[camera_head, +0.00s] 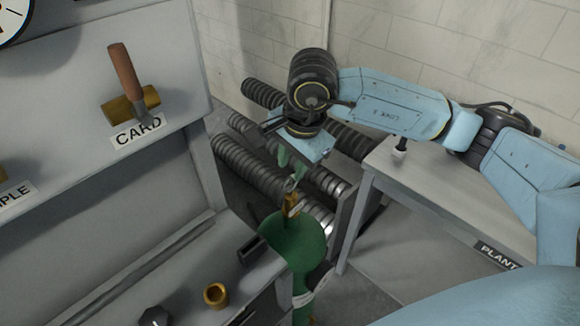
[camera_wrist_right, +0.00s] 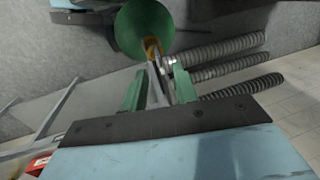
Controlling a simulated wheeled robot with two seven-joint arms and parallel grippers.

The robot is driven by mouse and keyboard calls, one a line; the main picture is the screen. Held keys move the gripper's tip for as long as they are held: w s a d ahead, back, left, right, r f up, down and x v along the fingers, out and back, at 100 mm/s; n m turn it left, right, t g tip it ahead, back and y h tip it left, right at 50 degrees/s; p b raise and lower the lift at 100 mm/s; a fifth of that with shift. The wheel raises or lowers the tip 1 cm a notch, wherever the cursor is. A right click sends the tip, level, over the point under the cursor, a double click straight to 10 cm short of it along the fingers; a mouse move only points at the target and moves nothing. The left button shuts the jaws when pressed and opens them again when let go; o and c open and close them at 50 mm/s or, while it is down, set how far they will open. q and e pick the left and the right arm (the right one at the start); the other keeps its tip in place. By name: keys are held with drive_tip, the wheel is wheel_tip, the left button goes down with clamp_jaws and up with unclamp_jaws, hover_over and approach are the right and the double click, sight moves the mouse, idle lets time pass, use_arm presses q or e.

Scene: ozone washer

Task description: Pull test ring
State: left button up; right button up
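A green cylinder with a rounded top (camera_head: 290,240) stands beside the left bench's right end, with a brass fitting (camera_head: 291,204) on its top. A small grey metal piece (camera_head: 289,184) sits at the fitting; I cannot make out clearly whether it is the test ring. My right gripper (camera_head: 291,167) points down just above it. In the right wrist view, the green fingers (camera_wrist_right: 160,85) are apart, with slim grey metal between them; contact is unclear. The brass fitting (camera_wrist_right: 151,48) and green cylinder top (camera_wrist_right: 145,22) lie just beyond the fingertips. My left gripper is out of view.
The left bench (camera_head: 120,255) holds a brass cup (camera_head: 216,294) and a dark nut-like piece (camera_head: 153,316). A wooden-handled tool (camera_head: 125,75) hangs above the CARD label. Ribbed hoses (camera_head: 250,170) lie behind the cylinder. A grey table (camera_head: 430,190) stands right.

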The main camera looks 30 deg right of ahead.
drive_tip(key=shift+w+a+f, duration=0.1)
drive_tip(key=shift+w+f, duration=0.05)
drive_tip(key=shift+f, duration=0.6)
drive_tip(key=shift+w+a+f, duration=0.1)
drive_tip(key=shift+f, duration=0.6)
drive_tip(key=shift+c, duration=0.3)
clamp_jaws()
